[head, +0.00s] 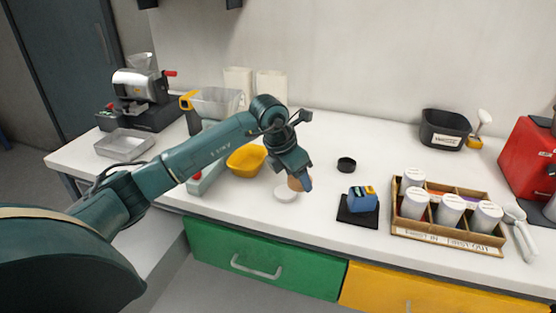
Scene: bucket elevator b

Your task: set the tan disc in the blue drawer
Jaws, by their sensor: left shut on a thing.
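My left gripper (303,182) reaches in over the counter, pointing down, and is shut on the tan disc (294,184). The disc is partly hidden by the fingers and shows as a small tan edge. It appears just above or beside a white round piece (286,194); I cannot tell whether they touch. No blue drawer shows in the head view. The drawer fronts in sight are green (230,255) and yellow (400,292), and both look shut. My right gripper is not in view.
A yellow bowl (246,160) stands left of the gripper. To the right are a small black round dish (346,164), a blue block (363,201) on a black mat, and a wooden crate (445,239) with several white cylinders. A red machine (531,158) stands at the far right.

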